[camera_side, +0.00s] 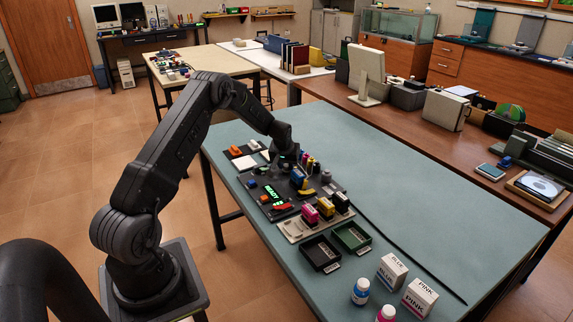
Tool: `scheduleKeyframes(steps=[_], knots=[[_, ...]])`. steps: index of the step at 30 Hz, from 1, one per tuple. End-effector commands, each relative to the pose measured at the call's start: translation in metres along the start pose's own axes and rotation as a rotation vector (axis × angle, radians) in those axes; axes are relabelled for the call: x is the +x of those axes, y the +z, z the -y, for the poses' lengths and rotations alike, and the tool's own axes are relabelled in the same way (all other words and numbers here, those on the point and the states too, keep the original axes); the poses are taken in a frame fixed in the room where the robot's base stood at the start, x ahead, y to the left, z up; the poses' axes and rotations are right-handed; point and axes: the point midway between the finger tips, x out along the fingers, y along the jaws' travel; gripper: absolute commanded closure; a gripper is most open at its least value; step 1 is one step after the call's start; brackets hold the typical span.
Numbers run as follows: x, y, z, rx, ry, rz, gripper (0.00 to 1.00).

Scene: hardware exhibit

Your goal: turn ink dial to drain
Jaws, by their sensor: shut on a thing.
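My gripper (287,163) points down at the far end of the dark control panel (262,207) on the blue-green table. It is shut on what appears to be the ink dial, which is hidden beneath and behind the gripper. The dial's pointer and its drain mark cannot be made out. A green lit display (273,194) on the panel reads READY with a character after it. Small ink bottles in several colours stand just right of my gripper.
Ink cartridges (326,207) stand on a pale holder near the panel. A black tray (320,254) and a green tray (351,237) lie in front. A BLUE box (392,270), a PINK box (420,297) and bottles (361,291) stand nearer. The table's right side is mostly clear.

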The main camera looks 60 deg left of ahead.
Motion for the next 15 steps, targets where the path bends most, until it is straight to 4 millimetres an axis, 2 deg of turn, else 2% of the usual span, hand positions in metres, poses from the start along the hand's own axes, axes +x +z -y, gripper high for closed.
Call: scheduleKeyframes(steps=[4,15], knots=[[-0.0002,0.0,0.0002,0.0,0.0,0.0,0.95],[-0.0001,0.0005,0.0012,0.064,0.027,0.002,0.95]])
